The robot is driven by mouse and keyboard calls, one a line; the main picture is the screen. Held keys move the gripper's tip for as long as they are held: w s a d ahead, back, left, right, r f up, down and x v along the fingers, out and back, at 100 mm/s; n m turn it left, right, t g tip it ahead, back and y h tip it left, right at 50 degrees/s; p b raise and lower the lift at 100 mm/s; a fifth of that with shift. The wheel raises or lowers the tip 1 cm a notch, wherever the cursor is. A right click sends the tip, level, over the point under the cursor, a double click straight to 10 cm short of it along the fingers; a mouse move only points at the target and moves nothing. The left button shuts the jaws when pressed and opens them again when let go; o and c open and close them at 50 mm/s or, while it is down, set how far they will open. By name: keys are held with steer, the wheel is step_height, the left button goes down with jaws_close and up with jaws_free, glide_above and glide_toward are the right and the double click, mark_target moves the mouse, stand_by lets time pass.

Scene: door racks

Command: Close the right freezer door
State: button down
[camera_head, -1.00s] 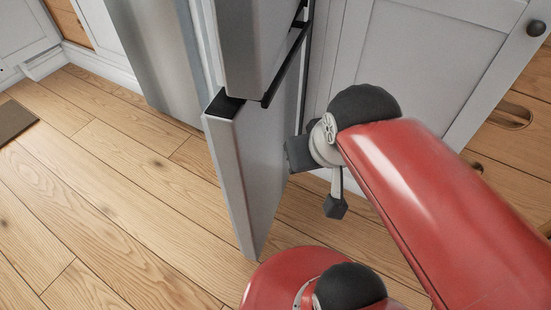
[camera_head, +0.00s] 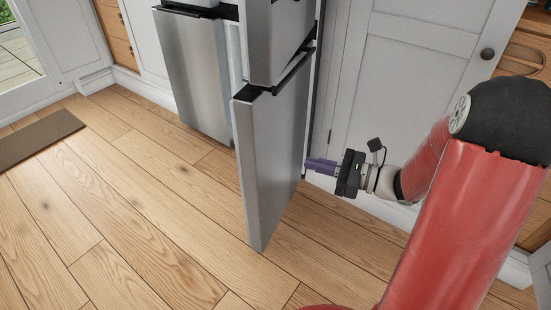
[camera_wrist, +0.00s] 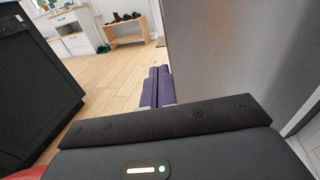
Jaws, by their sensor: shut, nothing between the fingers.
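The right freezer door (camera_head: 276,150) is the lower stainless door. It stands open, swung out from the fridge over the wood floor. In the wrist view the shut fingers (camera_wrist: 157,88) lie just left of a large grey metal panel (camera_wrist: 225,60), probably this door.
An upper fridge door (camera_head: 268,45) also stands open directly above. A white cabinet (camera_head: 405,80) is behind my gripper. The floor (camera_head: 130,200) left of the door is clear, with a brown mat (camera_head: 40,137) farther left.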

mark_target(255, 145)
steer(key=shift+m+t, duration=0.3)
steer(key=shift+m, duration=0.1)
steer(key=x, duration=1.3)
steer(key=shift+w+p, duration=0.4)
steer(key=shift+w, duration=0.05)
steer(key=shift+a, duration=0.1)
